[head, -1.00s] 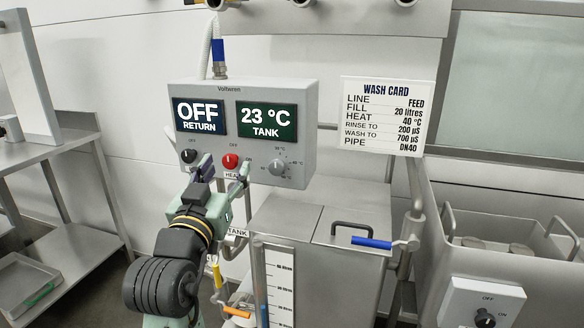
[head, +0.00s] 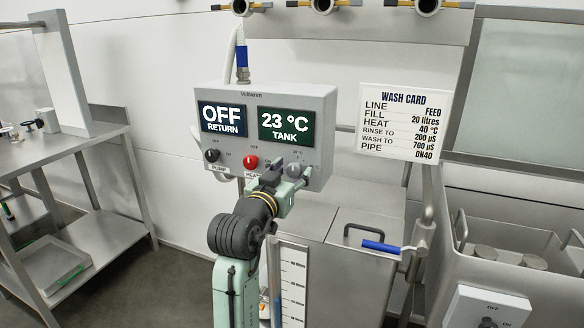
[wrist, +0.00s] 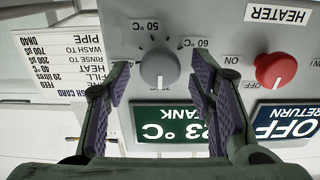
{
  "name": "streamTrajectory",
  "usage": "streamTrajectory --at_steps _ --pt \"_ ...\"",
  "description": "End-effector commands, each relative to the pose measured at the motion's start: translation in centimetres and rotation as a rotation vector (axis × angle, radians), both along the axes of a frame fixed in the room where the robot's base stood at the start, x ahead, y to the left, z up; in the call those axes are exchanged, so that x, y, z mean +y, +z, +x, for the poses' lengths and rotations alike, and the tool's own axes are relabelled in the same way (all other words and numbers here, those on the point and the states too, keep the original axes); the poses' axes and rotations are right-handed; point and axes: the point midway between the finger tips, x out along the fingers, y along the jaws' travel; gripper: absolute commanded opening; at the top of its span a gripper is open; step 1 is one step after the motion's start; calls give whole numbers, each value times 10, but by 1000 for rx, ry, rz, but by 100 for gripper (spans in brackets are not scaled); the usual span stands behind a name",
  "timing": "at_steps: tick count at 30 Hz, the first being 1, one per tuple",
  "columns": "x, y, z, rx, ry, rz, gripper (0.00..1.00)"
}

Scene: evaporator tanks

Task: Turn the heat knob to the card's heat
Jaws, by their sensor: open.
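The grey heat knob (wrist: 160,66) is on the front of the control box (head: 318,140), right of the red heater knob (head: 251,162). In the wrist view, which is upside down, 50 °C and 60 °C marks show beside it. A pale mark shows on its lower edge there. My gripper (wrist: 160,74) is open, one finger on each side of the heat knob, with visible gaps. In the head view the gripper (head: 284,174) partly covers the knob. The wash card (head: 396,122) reads HEAT 40 °C.
The box displays read OFF RETURN (head: 222,118) and 23 °C TANK (head: 286,125). A black pump knob (head: 212,155) is at its left. Below stands a steel tank (head: 365,255) with a blue-handled valve (head: 382,247). A steel bench (head: 80,160) is at the left.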

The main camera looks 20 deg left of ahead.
Motion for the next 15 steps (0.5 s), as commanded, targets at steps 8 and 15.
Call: streamTrajectory --at_steps 8,15 --pt "0 0 7 0 0 1 49" --pt "0 0 7 -1 1 1 41"
